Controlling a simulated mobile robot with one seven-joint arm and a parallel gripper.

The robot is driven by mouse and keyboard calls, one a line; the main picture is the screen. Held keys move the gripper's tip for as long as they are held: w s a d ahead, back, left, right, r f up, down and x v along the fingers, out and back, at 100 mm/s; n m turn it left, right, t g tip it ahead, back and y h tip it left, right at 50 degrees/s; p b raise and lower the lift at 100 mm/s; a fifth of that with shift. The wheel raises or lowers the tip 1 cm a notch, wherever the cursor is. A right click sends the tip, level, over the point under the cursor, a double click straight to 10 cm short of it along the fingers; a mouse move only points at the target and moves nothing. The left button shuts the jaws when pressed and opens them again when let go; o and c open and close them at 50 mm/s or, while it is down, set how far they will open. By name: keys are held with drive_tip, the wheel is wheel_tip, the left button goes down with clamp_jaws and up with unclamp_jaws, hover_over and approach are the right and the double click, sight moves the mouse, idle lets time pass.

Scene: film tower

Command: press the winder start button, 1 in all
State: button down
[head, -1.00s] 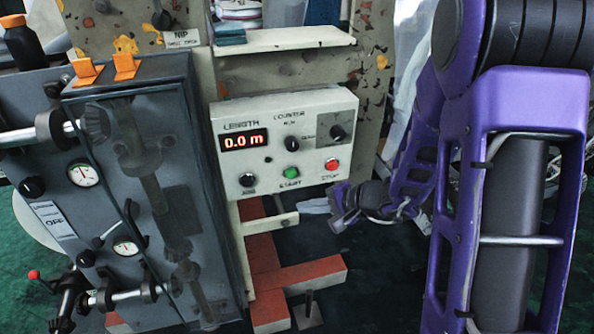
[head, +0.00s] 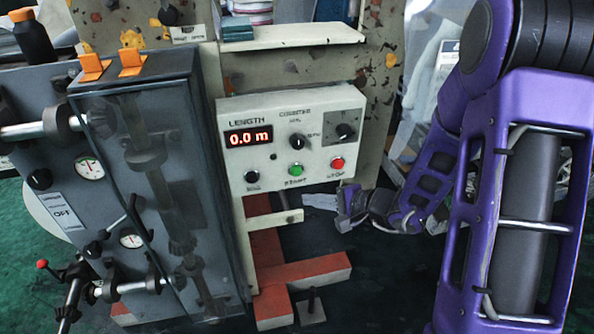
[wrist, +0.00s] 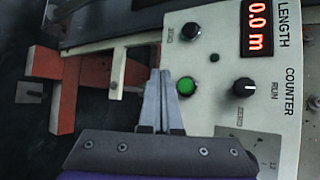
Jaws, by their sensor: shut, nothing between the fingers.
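The winder control box (head: 292,145) is a pale panel with a red display reading 0.0 m. Its green START button (head: 296,170) sits at the lower middle, between a black button (head: 251,177) and the red STOP button (head: 337,163). My gripper (head: 306,201) is below and in front of the box in the head view, fingers pointing left. In the wrist view the gripper (wrist: 163,75) is shut and empty, and the green button (wrist: 186,86) appears just right of the fingertips. I see no contact with the button.
A grey cabinet (head: 150,170) with gauges and rollers stands left of the box. A pale shelf (head: 290,36) is above it. A pale bracket (head: 275,219) and red frame bars (head: 310,270) lie below. A black selector knob (wrist: 245,88) is near the green button.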

sight(296, 171)
drive_tip(key=w+a, duration=0.2)
drive_tip(key=w, duration=0.4)
drive_tip(key=shift+w, duration=0.25)
idle(1.1)
idle(0.7)
drive_tip(key=shift+w+b, duration=0.3)
drive_tip(key=shift+w, duration=0.05)
